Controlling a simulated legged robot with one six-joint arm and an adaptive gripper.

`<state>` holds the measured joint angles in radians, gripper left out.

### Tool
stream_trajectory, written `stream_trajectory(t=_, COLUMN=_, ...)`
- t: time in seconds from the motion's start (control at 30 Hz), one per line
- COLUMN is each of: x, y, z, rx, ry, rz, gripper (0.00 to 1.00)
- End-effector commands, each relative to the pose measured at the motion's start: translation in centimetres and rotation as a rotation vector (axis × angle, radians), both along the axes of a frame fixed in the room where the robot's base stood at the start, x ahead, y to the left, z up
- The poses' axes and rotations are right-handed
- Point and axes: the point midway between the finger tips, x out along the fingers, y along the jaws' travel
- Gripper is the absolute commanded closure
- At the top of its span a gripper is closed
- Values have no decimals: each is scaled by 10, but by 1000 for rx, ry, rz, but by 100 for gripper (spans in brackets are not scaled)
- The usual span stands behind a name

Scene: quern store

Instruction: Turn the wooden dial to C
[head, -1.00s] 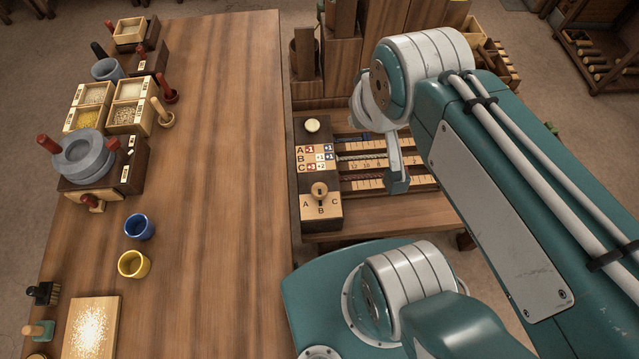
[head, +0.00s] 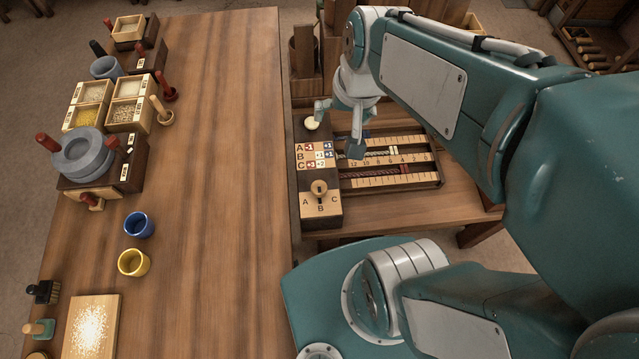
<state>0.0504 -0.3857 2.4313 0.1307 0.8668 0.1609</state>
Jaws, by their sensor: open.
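The wooden dial (head: 319,188) is a round knob on the front of a dark box at the left end of a low bench. The light plate (head: 321,210) under it carries the letters A at left, B at the bottom and C at right. I cannot tell for sure which letter the dial points to. My gripper (head: 338,131) is open and empty above the back part of the box. One finger is near the cream round button (head: 312,123) and the other is over the scales. It is apart from the dial, farther back.
A label board (head: 316,156) with A, B, C rows lies between button and dial. Ruled scales (head: 390,162) with coloured cords and sliders lie right of it. A long wooden table (head: 215,200) stands at left, holding querns, a blue cup (head: 139,225) and a yellow cup (head: 133,263).

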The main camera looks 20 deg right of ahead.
Motion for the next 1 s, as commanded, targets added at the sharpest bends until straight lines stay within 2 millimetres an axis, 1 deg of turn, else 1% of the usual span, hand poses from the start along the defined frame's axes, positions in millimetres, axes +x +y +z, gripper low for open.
stream_trajectory(t=0.03, x=5, y=0, z=-9, rx=17, ry=32, rz=-27, gripper=6)
stream_trajectory(t=0.2, x=18, y=0, z=-36, rx=69, ry=128, rz=-126, gripper=6)
stream_trajectory(t=0.5, x=35, y=0, z=-88, rx=148, ry=296, rz=-311, gripper=6)
stream_trajectory(t=0.7, x=41, y=-1, z=-127, rx=189, ry=410, rz=-440, gripper=6)
stream_trajectory(t=0.9, x=43, y=-1, z=-166, rx=220, ry=519, rz=-568, gripper=6)
stream_trajectory(t=1.0, x=43, y=-1, z=-179, rx=229, ry=556, rz=-616, gripper=6)
